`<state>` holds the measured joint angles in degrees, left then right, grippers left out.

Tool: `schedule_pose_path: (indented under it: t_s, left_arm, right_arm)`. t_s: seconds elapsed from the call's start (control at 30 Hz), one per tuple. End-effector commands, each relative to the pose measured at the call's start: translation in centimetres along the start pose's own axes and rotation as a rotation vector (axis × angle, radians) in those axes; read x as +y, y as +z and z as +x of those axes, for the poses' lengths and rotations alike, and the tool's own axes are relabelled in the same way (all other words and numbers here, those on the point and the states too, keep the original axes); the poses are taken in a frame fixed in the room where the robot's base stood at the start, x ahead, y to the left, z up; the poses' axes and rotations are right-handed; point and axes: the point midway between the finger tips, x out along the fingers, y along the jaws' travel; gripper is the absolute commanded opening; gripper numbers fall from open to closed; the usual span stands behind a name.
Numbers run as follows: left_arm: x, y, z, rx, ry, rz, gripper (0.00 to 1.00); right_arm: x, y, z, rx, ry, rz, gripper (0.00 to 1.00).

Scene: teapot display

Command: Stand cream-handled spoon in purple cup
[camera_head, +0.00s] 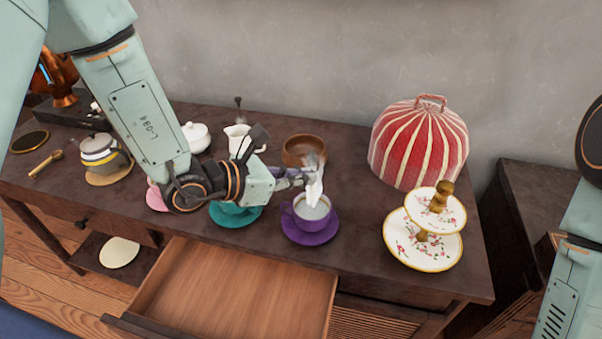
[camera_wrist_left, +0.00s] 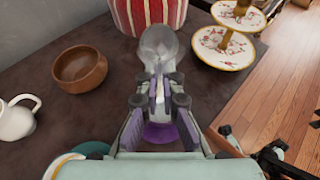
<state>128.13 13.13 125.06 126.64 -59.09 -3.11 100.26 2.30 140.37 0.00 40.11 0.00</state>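The purple cup (camera_head: 298,217) stands on its purple saucer (camera_head: 310,238) near the table's front edge. My left gripper (camera_head: 301,180) is just above the cup, shut on the spoon (camera_head: 314,188). The spoon is roughly upright over the cup's mouth; I cannot tell how far its lower end reaches inside. In the left wrist view the silver spoon bowl (camera_wrist_left: 158,47) stands beyond the fingers, and the pale handle (camera_wrist_left: 159,90) is between them. The cup is mostly hidden there; purple saucer (camera_wrist_left: 160,133) shows below the gripper. My right gripper is outside the head view; dark parts at the wrist view's lower right may be it.
A teal saucer (camera_head: 236,218) is left of the cup. A wooden bowl (camera_head: 303,150) and white creamer (camera_head: 238,139) stand behind. A red striped dome (camera_head: 420,146) and tiered stand (camera_head: 424,251) are to the right. An open drawer (camera_head: 235,295) juts out in front.

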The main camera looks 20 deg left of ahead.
Motion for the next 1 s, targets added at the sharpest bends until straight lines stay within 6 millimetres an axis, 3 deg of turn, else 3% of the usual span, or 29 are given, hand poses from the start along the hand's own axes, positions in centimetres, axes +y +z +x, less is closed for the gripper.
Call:
schedule_pose_path:
  t_s: [0.6, 1.0]
  left_arm:
    - [0.0, -4.1, 1.8, 0.000, 0.000, 0.000, 0.00]
    - [0.0, -4.5, 1.9, 0.000, 0.000, 0.000, 0.00]
  right_arm:
    - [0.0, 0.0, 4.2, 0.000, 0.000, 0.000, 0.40]
    - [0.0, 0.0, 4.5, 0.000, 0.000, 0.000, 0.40]
